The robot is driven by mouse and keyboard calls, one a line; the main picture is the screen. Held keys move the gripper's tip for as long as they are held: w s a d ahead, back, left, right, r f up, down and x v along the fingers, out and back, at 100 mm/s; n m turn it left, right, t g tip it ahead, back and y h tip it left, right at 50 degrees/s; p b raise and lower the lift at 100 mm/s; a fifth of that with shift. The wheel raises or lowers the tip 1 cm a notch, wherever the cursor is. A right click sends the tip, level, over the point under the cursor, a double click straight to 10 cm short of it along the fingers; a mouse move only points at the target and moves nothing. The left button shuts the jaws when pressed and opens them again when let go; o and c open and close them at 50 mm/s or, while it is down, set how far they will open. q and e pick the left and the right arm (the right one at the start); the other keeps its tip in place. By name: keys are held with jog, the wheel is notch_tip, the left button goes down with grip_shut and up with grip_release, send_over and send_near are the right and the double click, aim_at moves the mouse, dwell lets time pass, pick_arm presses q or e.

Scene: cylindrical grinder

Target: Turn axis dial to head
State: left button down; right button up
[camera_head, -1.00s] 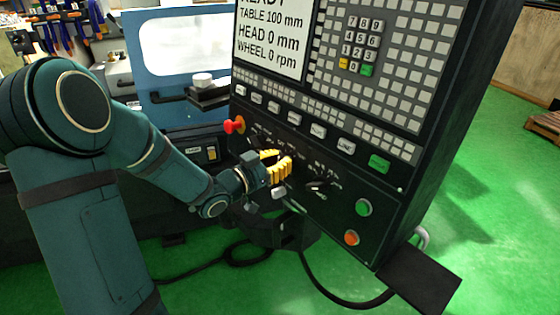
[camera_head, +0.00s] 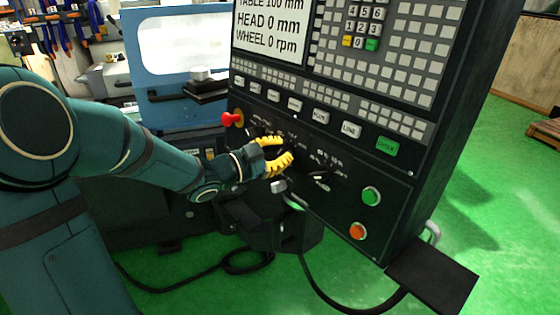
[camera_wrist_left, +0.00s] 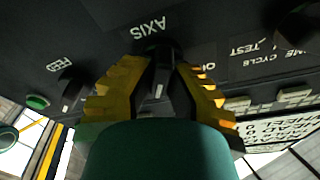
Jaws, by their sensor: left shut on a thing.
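The axis dial (camera_wrist_left: 158,78) is a dark knob with a pale pointer mark, under the white label AXIS on the control panel. My left gripper (camera_wrist_left: 160,66) has its two yellow ribbed fingers on either side of this dial and is shut on it. In the head view my left gripper (camera_head: 287,152) reaches the lower part of the panel from the left, and its fingers hide the dial there. My right gripper is not in view.
The control panel (camera_head: 335,205) also bears a red knob (camera_head: 230,119), a green button (camera_head: 371,196) and an orange button (camera_head: 358,231). A FEED dial (camera_wrist_left: 72,92) is beside the left finger in the wrist view. The screen (camera_head: 270,32) reads HEAD 0 mm.

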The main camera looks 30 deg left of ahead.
pick_arm(q)
jog(key=shift+m+b, duration=0.65)
jog(key=shift+m, duration=0.45)
jog(key=c, duration=0.9)
grip_release()
jog(key=shift+w, duration=0.1)
jog(key=shift+c, duration=0.2)
jog(key=v, duration=1.2)
jog(key=shift+r, duration=0.15)
jog(key=shift+a+g, duration=0.15)
jog(key=shift+g, duration=0.15)
